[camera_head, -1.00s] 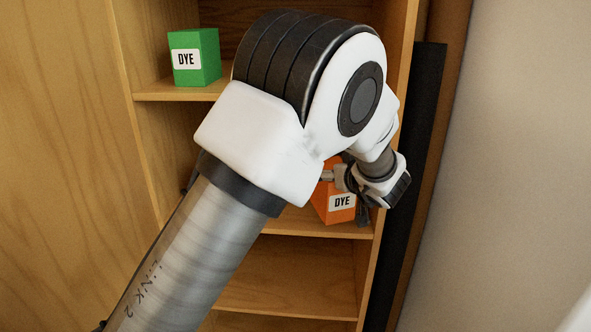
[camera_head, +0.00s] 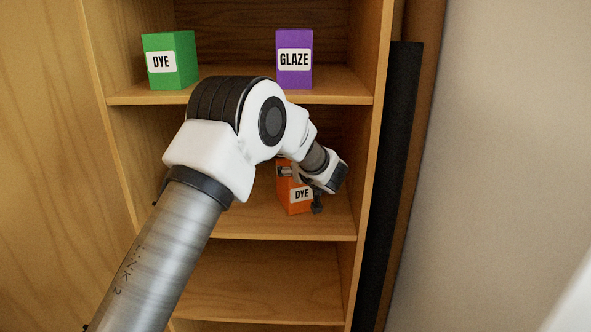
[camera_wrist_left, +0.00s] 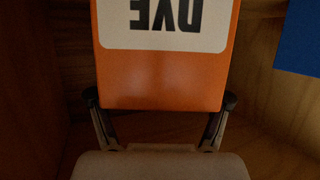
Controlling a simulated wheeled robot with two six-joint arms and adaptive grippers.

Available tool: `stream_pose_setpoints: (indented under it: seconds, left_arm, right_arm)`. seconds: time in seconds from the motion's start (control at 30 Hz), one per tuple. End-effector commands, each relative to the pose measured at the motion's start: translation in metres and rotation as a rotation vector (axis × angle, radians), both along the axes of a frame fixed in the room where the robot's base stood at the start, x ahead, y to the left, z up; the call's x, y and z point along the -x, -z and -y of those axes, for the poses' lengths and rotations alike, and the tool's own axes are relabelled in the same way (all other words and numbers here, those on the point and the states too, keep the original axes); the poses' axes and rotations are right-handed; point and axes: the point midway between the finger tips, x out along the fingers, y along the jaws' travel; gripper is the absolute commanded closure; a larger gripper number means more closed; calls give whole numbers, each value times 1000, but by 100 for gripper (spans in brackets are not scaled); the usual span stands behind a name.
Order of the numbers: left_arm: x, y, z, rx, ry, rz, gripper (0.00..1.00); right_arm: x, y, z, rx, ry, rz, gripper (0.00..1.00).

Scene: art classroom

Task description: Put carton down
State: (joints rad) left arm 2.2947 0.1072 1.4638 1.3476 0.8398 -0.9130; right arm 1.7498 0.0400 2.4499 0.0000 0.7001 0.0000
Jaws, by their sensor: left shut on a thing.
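The orange carton (camera_head: 288,204) labelled DYE is upright in the middle shelf compartment of the wooden cabinet in the head view. My left gripper (camera_head: 301,187) is shut on it, with fingers on both sides. In the left wrist view the carton (camera_wrist_left: 160,80) fills the top middle, its label upside down, between the two fingertips (camera_wrist_left: 160,99). Its base looks at or very near the shelf board (camera_head: 250,220); I cannot tell if it touches. My right gripper is not in view.
On the shelf above stand a green DYE carton (camera_head: 172,60) and a purple GLAZE carton (camera_head: 294,60). The lower shelf (camera_head: 260,285) looks empty. A blue thing (camera_wrist_left: 300,38) shows at right in the wrist view. The cabinet's side wall (camera_head: 368,130) is right of my gripper.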

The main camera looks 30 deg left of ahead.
Motion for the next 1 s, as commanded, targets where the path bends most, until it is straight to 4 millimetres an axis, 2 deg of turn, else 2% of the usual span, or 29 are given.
stream_pose_setpoints:
  seconds: [0.1,0.13,0.17,0.2,0.5,0.63,0.77,1.0]
  left_arm:
    - [0,2,0,0,0,1,92]
    - [0,3,0,1,0,-1,15]
    - [0,3,0,1,0,-1,5]
    - [0,3,0,1,0,-1,0]
    - [0,3,0,0,0,0,0]
    - [3,-4,5,-1,2,0,0]
    - [17,-15,24,-3,3,0,0]
    - [51,-38,70,-5,2,0,0]
  right_arm:
    - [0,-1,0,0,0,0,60]
    - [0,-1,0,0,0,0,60]
    - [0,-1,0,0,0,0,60]
    - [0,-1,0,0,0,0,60]
    - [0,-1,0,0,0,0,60]
    - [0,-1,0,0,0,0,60]
    - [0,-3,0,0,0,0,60]
    - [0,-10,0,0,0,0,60]
